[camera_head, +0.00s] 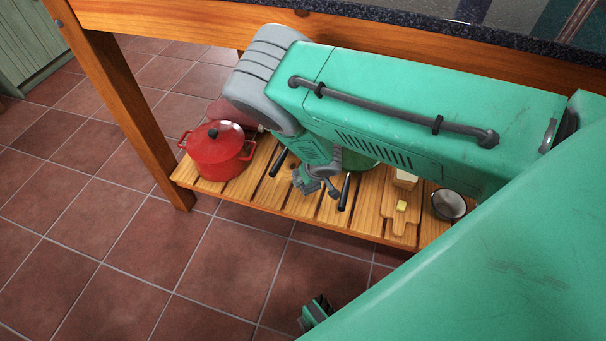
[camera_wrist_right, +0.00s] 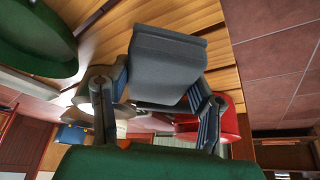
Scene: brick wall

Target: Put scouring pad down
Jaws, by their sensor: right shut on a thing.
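My right gripper (camera_head: 318,185) reaches in from the right over the wooden slatted shelf (camera_head: 240,196), under the counter. In the right wrist view, my right gripper (camera_wrist_right: 160,92) is shut on a grey block-like scouring pad (camera_wrist_right: 168,65), with a finger on either side. The pad is over or against the slats (camera_wrist_right: 120,32); I cannot tell whether it touches them. In the head view the gripper and arm largely hide the pad.
A red pot (camera_head: 216,152) stands at the shelf's left end. Dark handles (camera_head: 345,192) flank the gripper, near a partly hidden green round vessel (camera_head: 358,160). A small board (camera_head: 399,216) with yellowish pieces and a bowl (camera_head: 449,204) are to the right. The counter edge (camera_head: 400,28) overhangs.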

